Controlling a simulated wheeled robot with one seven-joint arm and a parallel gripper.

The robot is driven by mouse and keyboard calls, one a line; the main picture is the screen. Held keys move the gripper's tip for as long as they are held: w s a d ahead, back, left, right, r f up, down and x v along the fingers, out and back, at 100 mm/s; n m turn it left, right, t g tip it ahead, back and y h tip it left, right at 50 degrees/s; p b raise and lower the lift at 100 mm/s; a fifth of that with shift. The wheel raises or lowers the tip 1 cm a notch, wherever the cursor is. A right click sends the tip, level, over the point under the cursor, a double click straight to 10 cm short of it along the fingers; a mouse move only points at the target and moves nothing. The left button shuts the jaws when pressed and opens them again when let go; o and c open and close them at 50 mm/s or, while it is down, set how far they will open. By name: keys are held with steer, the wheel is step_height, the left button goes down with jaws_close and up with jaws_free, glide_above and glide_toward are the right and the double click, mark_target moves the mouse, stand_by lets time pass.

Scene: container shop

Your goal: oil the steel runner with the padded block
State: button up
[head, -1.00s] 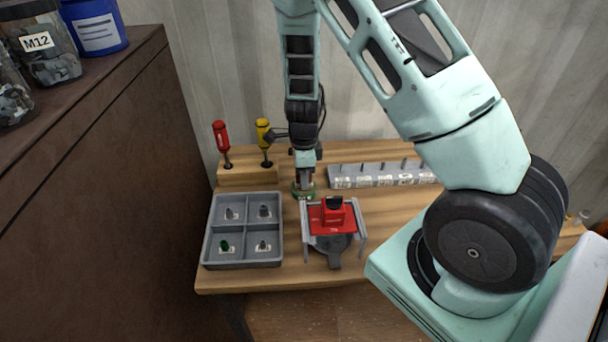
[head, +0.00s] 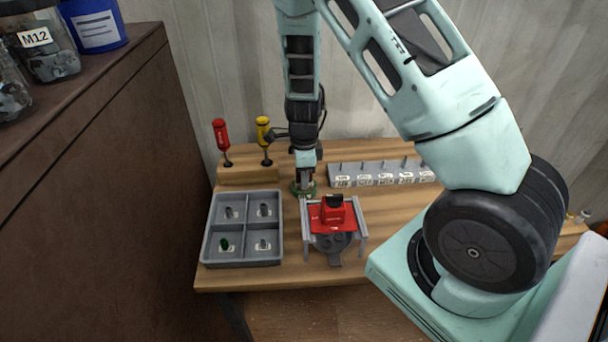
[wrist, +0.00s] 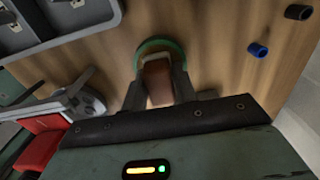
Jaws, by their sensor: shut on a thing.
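My gripper (wrist: 158,88) is shut on a brown block (wrist: 157,80), seen between its fingers in the wrist view. The block is over or in a round dish with a green rim (wrist: 146,47); I cannot tell whether it touches the dish. In the head view the dish (head: 296,189) sits on the wooden bench, below my gripper (head: 304,184). The block's pad is hidden underneath. I cannot pick out the steel runner with certainty; a grey-railed fixture with a red block (head: 332,212) stands just in front of the dish.
A grey four-compartment tray (head: 242,227) is at left with small parts. Red (head: 220,133) and yellow (head: 263,130) screwdrivers stand in a wooden rack behind it. A labelled grey strip with pegs (head: 375,180) is at back right. A dark cabinet (head: 100,200) borders the left.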

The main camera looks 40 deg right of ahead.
steer(key=shift+f, duration=0.5)
stand_by(1.2)
steer(key=shift+r, duration=0.1)
step_height(320, 180, up, 7)
steer(key=p, duration=0.6)
steer(key=shift+p, duration=0.3)
stand_by(0.6)
